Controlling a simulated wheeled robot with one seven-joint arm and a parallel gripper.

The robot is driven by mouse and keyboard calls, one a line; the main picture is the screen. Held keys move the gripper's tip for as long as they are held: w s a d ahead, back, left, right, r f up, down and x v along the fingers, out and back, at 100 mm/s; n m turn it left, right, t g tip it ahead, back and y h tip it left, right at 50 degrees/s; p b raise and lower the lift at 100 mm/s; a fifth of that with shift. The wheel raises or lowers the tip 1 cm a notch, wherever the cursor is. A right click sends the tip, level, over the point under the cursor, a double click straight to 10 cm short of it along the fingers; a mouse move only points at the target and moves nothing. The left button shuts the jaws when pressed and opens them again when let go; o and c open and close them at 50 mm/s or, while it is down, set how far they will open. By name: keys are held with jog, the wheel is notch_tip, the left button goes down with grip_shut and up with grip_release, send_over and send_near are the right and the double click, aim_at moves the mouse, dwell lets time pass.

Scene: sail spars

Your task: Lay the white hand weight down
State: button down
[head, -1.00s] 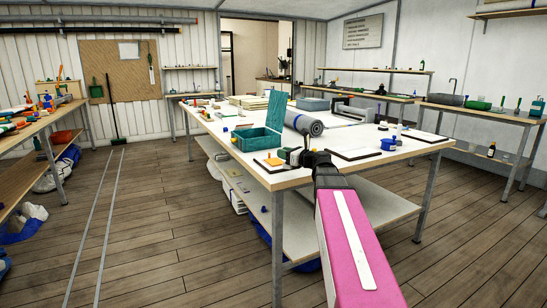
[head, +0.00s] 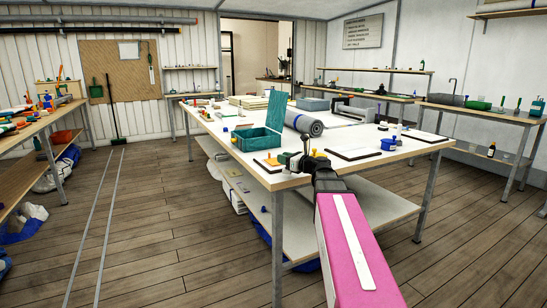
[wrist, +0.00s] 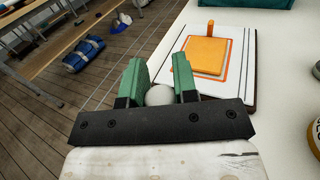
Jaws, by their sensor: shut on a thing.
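My gripper (wrist: 158,84) has green fingers and is shut on the white hand weight (wrist: 160,96) in the wrist view. Only a rounded white end of the weight shows between the fingers; the rest is hidden. In the head view my gripper (head: 297,162) is at the near edge of the central table (head: 230,127), and I cannot make out the weight there. In the wrist view the fingers are by the table's edge, with floor to their left and the tabletop to their right. I cannot tell the weight's height above the table.
A white board (wrist: 240,75) with an orange square pad (wrist: 205,54) lies just right of the fingers. On the table are an open teal box (head: 258,140), a grey roll (head: 304,123), a blue tub (head: 388,144) and a dark-edged board (head: 353,153) with a bare top.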

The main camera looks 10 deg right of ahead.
jog(key=shift+f, duration=0.85)
jog(key=c, duration=0.8)
grip_release()
jog(key=v, duration=1.1)
